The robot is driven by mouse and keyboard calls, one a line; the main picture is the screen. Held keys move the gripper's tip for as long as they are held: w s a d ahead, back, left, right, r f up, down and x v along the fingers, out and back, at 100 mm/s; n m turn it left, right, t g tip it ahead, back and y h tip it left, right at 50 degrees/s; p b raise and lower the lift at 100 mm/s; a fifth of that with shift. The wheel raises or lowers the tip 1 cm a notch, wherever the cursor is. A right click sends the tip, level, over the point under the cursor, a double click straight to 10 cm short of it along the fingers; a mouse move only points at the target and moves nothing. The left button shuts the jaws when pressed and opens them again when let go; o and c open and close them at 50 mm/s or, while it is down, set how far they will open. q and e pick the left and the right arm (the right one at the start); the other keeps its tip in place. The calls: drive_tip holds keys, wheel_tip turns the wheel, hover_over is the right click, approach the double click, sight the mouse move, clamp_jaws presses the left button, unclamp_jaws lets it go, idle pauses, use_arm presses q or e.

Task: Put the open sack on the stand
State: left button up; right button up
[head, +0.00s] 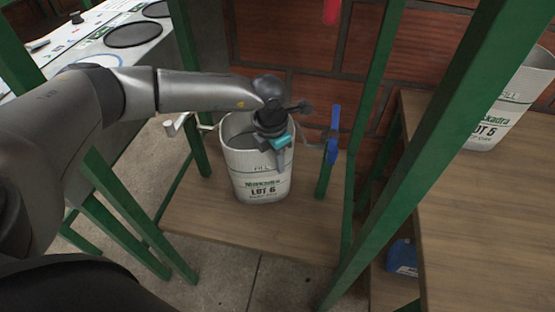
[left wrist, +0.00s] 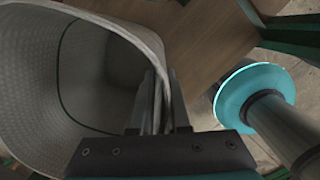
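A white open sack (head: 258,175) printed "LOT 6" stands upright at the wooden board (head: 235,228) of a green-framed stand. I cannot tell for certain whether its base rests on the board. My left gripper (head: 279,160) reaches down over its right side. In the left wrist view, the fingers (left wrist: 160,105) close on the wall of the sack (left wrist: 100,75) near its rim, one finger on each side. The sack's mouth is open and its inside looks empty where it shows. My right gripper is not in view.
A second "LOT 6" sack (head: 505,105) stands on a wooden surface (head: 490,205) at right. Green posts (head: 425,150) rise between. A blue clamp-like part (head: 333,135) is just right of the gripper. A blue item (head: 402,257) sits low down. A brick wall (head: 300,45) is behind.

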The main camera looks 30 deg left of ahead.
use_arm(q)
drive_tip(key=shift+o, duration=1.4)
drive_tip(key=shift+r, duration=0.1)
drive_tip(key=r+p, duration=0.1)
drive_tip(key=r, duration=0.2)
drive_tip(key=r+p, duration=0.1)
drive_tip(key=r, duration=0.2)
drive_tip(key=s+r+p, duration=0.1)
drive_tip(key=r, duration=0.3)
drive_tip(key=shift+a+r, duration=0.1)
drive_tip(key=shift+a, duration=0.1)
drive_tip(key=shift+s+r+p, duration=0.15)
drive_tip(key=shift+r+p, duration=0.3)
drive_tip(key=shift+r, duration=0.4)
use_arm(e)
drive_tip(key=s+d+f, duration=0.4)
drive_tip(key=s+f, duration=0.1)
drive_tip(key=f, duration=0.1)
